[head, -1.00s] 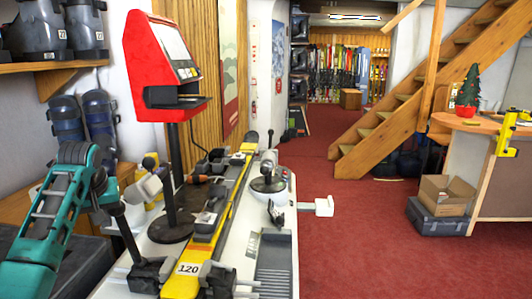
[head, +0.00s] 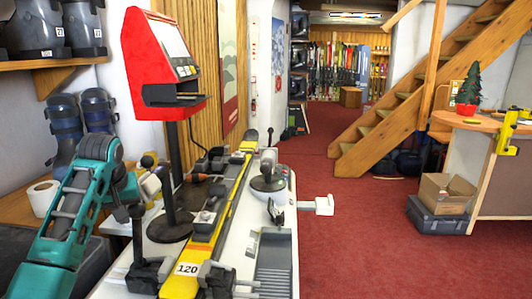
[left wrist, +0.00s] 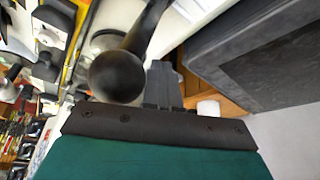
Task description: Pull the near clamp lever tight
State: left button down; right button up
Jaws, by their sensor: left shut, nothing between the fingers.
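The near clamp (head: 152,274) grips the yellow ski (head: 205,248) at the bench's near end, beside the tag 120. Its dark lever (head: 138,240) rises nearly upright from the clamp's left side. My right gripper is out of view.
A red screen terminal (head: 165,65) on a dark post stands just beyond my left gripper. Another black knob (head: 148,161) is near it. A paper roll (head: 42,198) and boots are on the left. Red carpet (head: 350,250) is open to the right.

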pick_arm(q)
jog(key=shift+d+r, duration=0.1)
jog(key=shift+d, duration=0.1)
dwell(0.3)
jog(key=shift+s+d, duration=0.2)
jog(key=shift+d, duration=0.4)
notch_tip(320, 180, up, 9)
jog(key=a, duration=0.1)
jog(key=shift+a, duration=0.3)
dwell(0.8)
